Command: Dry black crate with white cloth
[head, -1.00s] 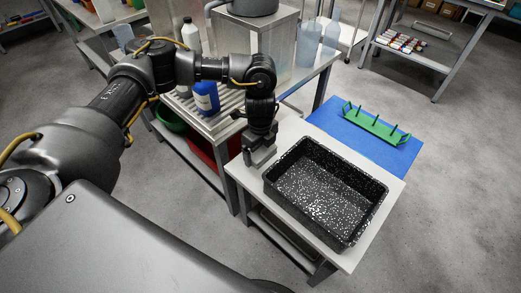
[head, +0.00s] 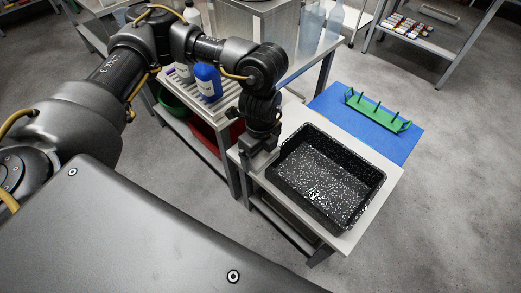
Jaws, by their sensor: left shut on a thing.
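The black crate (head: 318,190) is an open, shallow box, densely speckled white inside and out. It stands upright on a pale table (head: 362,226) in the head view. My left gripper (head: 260,164) points down at the crate's left side, near its left corner, and is shut on the rim there; its fingertips are partly hidden. No white cloth can be made out. My right gripper is out of view.
A blue mat (head: 400,147) with a green pegged rack (head: 377,110) lies behind the crate. A red bin (head: 205,137) sits underneath. Floor at the right is clear.

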